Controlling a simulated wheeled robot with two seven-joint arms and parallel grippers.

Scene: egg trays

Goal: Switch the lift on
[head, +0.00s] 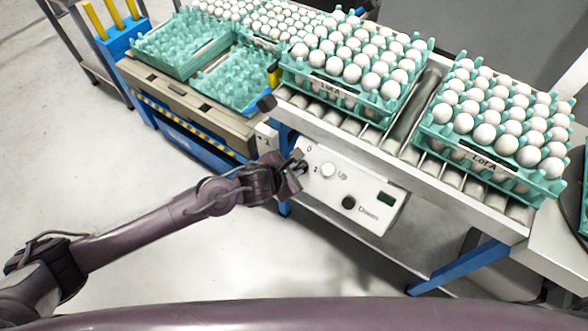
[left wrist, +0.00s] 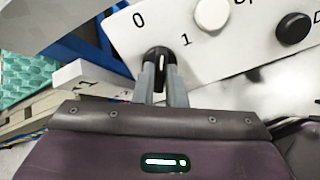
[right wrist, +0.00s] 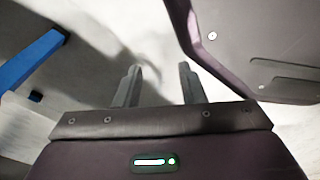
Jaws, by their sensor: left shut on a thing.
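The white control panel (head: 322,190) is on the side of the roller conveyor. It carries a black rotary switch (left wrist: 158,54) with "0" and "1" marked beside it, a white Up button (head: 328,170) and a black Down button (head: 348,203). My left gripper (head: 297,166) is at the panel's left end. In the left wrist view its fingers (left wrist: 161,72) are shut on the switch knob, which hides part of it; I cannot tell its exact setting. My right gripper (right wrist: 160,88) shows only in the right wrist view, open and empty above the floor.
Two teal trays of white eggs marked "Lot A" (head: 340,92) (head: 485,158) sit on the conveyor rollers (head: 401,127). Teal trays (head: 165,45) sit on the platform at upper left. The small panel window (head: 386,198) is dark green. Open floor lies in front.

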